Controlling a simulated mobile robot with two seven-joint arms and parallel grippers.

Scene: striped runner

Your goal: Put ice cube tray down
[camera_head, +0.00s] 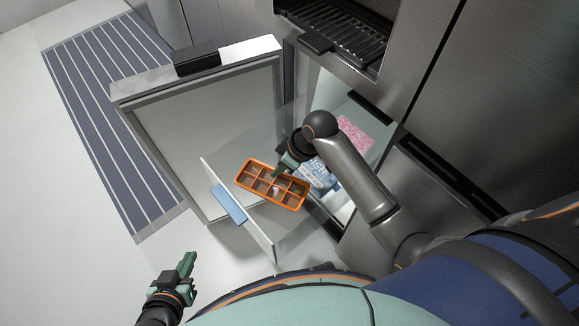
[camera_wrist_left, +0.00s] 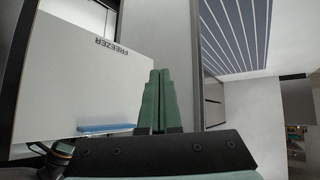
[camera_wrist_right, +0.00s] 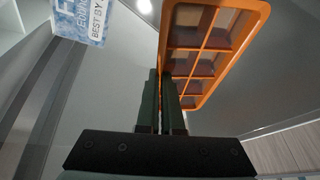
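The orange ice cube tray (camera_head: 272,186) has dark compartments and is over the pulled-out clear freezer drawer (camera_head: 305,232), which has a blue handle (camera_head: 229,204). I cannot tell whether the tray touches the drawer's floor. My right gripper (camera_head: 283,170) is at the tray's long side. In the right wrist view the tray (camera_wrist_right: 207,49) rises from between the nearly closed fingers (camera_wrist_right: 166,105), which grip its rim. My left gripper (camera_head: 187,266) is low, away from the drawer. Its fingers (camera_wrist_left: 155,100) are together and empty.
A blue-and-white box (camera_head: 318,175) and a pink package (camera_head: 354,134) lie in the freezer behind my right gripper. The open freezer door (camera_head: 208,135) stands left of the drawer. A striped runner (camera_head: 105,110) lies on the clear floor beyond it.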

